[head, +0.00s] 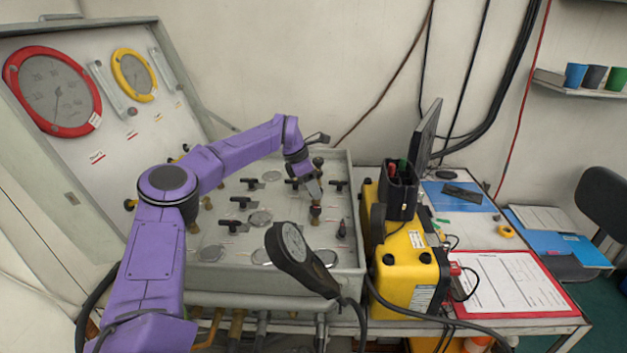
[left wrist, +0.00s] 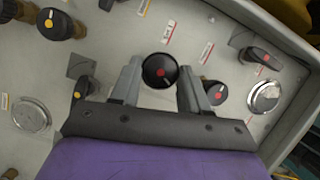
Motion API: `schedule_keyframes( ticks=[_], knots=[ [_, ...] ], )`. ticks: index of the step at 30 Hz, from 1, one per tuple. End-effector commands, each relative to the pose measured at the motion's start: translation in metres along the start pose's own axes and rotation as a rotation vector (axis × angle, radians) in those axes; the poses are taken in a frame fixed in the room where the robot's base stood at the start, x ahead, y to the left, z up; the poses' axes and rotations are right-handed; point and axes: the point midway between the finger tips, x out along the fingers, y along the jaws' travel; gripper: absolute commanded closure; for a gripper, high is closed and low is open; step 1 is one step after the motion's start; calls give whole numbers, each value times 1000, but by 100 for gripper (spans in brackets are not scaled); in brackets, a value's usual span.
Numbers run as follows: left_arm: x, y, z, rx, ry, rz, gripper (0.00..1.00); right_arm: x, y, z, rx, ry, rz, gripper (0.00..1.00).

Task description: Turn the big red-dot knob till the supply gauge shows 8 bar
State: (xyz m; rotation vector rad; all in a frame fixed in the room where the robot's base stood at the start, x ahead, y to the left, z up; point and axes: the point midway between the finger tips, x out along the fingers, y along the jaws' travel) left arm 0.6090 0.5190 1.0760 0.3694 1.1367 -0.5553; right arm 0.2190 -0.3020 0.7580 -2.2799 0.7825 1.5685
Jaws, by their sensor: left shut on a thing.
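The black knob with a red dot (left wrist: 160,71) sits between the two fingers of my left gripper (left wrist: 161,78) in the left wrist view. The fingers are shut on it from both sides. In the head view my left gripper (head: 312,187) reaches down onto the panel (head: 210,252), and I cannot make out the knob there. A large red-rimmed gauge (head: 52,88) is on the upright lid at the left. Its needle points downward, but its numbers are too small to read. A smaller yellow-rimmed gauge (head: 134,76) is beside it. My right gripper is not in view.
Another red-dot knob (left wrist: 217,93) and a red-dot lever (left wrist: 262,56) are close to my fingers. A yellow case (head: 411,262) is right of the panel.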

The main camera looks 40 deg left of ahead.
Motion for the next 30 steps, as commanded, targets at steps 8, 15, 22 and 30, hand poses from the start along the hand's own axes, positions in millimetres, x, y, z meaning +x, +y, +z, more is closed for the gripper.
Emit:
schedule_keyframes(
  ticks=[8, 15, 22, 30],
  knots=[
    [-4, 3, 2, 230, 2, -95, 85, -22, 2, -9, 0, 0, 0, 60],
    [-3, 4, 2, 400, 2, -165, 85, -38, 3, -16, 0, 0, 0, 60],
    [-1, 5, 3, 507, 1, -209, 85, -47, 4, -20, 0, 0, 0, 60],
    [0, 5, 2, 563, 0, -231, 85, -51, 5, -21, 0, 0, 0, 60]
  ],
)
